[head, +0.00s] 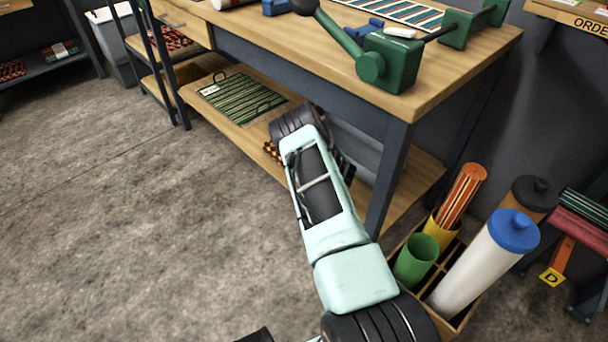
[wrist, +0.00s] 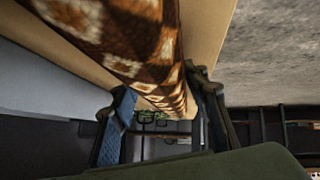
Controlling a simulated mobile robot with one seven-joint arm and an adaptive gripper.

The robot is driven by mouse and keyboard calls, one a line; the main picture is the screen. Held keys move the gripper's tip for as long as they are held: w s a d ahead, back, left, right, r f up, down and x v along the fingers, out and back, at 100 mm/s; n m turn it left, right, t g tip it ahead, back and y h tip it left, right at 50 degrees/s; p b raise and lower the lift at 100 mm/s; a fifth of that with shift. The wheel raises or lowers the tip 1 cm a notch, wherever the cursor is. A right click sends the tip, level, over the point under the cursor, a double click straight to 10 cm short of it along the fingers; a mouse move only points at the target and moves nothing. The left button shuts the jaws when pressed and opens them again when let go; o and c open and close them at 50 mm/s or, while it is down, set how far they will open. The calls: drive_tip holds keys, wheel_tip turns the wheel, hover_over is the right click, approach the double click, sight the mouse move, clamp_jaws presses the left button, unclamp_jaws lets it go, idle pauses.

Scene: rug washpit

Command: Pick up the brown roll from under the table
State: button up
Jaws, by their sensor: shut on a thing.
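The brown roll (wrist: 130,40) has a brown, cream and orange pattern and fills the upper middle of the wrist view. My gripper (wrist: 160,88) has its two blue-padded fingers on either side of the roll, shut on it. In the head view only a small end of the roll (head: 272,151) shows, left of my arm at the lower shelf's front edge. My arm hides the rest of the roll and my fingers there. The table (head: 450,70) stands above, with a wooden lower shelf (head: 196,98).
A grey bin (head: 358,145) is behind my arm. A table leg (head: 388,180) and a divided crate of tubes (head: 470,312) stand at right. The floor at left is clear.

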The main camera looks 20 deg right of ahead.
drive_tip(key=shift+w+r, duration=0.1)
drive_tip(key=c, duration=0.4)
